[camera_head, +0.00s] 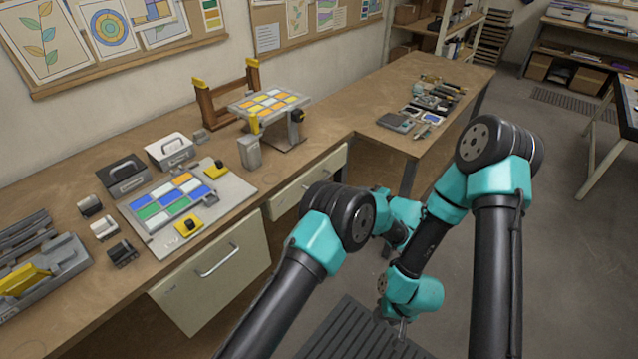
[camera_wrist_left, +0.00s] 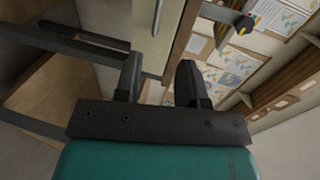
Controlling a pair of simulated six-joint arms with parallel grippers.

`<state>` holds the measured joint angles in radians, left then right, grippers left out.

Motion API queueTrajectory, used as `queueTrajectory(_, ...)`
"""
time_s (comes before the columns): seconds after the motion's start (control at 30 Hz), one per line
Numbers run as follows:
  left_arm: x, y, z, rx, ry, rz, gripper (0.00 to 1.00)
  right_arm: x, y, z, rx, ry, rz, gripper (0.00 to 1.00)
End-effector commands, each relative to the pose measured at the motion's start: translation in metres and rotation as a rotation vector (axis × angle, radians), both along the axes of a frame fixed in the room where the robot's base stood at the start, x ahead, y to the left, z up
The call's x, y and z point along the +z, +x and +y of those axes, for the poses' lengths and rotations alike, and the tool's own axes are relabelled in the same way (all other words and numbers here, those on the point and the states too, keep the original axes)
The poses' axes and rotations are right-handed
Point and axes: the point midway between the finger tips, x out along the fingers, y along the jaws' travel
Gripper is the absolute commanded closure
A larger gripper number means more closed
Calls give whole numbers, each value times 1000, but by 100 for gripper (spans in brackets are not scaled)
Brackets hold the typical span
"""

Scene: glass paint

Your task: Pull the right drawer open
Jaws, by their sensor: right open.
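The right drawer (camera_head: 330,168) is a pale shallow front under the bench edge, with a small handle (camera_head: 305,186); it looks shut. In the head view the left gripper is mostly hidden by my arms. My right gripper (camera_head: 403,328) is open, pointing down over the floor, away from the bench.
A deeper left drawer (camera_head: 205,280) with a bar handle is beside it. On the bench (camera_head: 330,103) are a glass panel (camera_head: 178,205), a raised panel stand (camera_head: 270,103), metal boxes and several tools (camera_head: 432,100). A ribbed mat (camera_head: 345,335) lies on the floor.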

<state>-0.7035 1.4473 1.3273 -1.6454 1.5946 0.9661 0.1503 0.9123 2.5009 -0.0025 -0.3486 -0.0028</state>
Motion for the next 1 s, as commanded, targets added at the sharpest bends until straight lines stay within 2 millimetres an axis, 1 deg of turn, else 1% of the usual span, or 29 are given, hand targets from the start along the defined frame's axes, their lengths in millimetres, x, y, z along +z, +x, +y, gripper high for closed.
queueTrajectory(0.27,-1,1,3,2,0,4,63,0,0,0,0,0,0,57)
queueTrajectory(0.47,-4,12,14,3,0,5,63,0,0,0,0,0,0,57)
queueTrajectory(0.67,-11,33,35,4,-1,7,63,0,0,0,0,0,0,57)
queueTrajectory(1.0,-23,73,75,4,-1,6,63,0,0,0,0,0,0,57)
